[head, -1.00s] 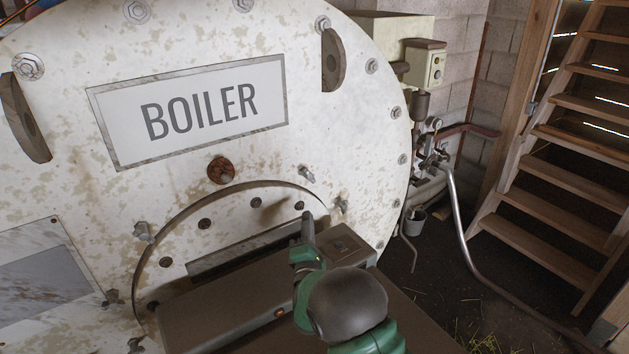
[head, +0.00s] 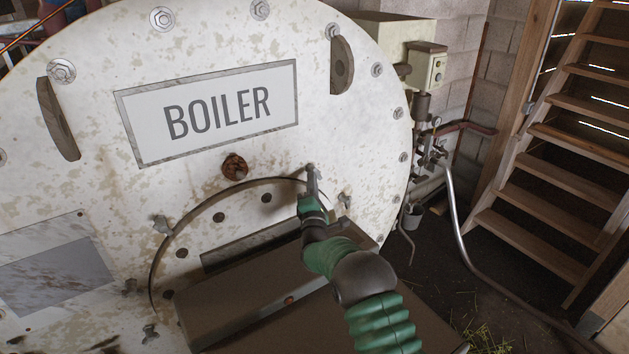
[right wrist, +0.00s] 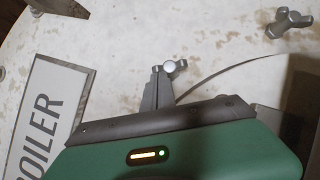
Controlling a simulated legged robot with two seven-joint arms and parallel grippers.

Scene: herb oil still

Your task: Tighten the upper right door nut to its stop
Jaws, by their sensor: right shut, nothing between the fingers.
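The upper right door nut, a grey wing nut with a pale round centre (right wrist: 169,66), sits at the rim of the round boiler door (head: 222,219). In the head view it is mostly hidden behind my right gripper (head: 312,178). My right gripper also shows in the right wrist view (right wrist: 156,88). It is shut and empty, its fingertips at one wing of the nut; I cannot tell whether they touch. My left gripper is not in view.
Another wing nut (head: 345,198) stands to the right, and it shows in the right wrist view (right wrist: 289,23). A further wing nut (head: 162,225) is at the door's left. A brown box-like ledge (head: 250,300) juts out below.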

